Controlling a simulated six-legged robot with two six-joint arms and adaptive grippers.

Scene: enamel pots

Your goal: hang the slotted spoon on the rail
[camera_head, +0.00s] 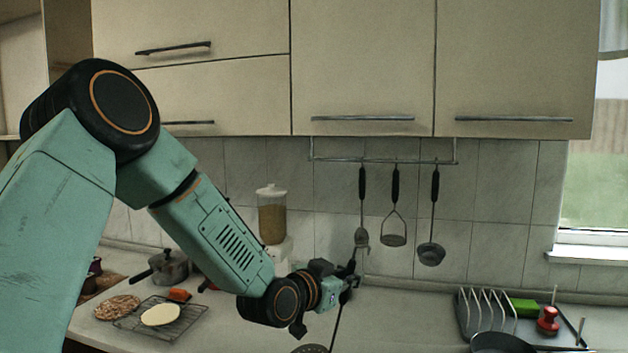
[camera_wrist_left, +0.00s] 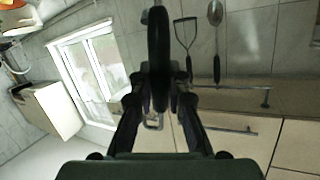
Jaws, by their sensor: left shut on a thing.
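The slotted spoon (camera_head: 311,348) hangs from my left gripper (camera_head: 350,277), which is shut on its dark handle. Its thin shaft slants down and its perforated head is cut by the bottom edge of the head view. In the left wrist view the black handle (camera_wrist_left: 158,50) stands between the fingers of my left gripper (camera_wrist_left: 160,85). The rail (camera_head: 400,161) runs under the wall cupboards, above and to the right of the gripper. The spoon is apart from the rail. My right gripper is not in view.
A jar (camera_head: 271,218) stands behind my left arm. A dish rack (camera_head: 485,312) and a dark pan (camera_head: 497,343) are at the right. The counter right of the gripper is mostly clear.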

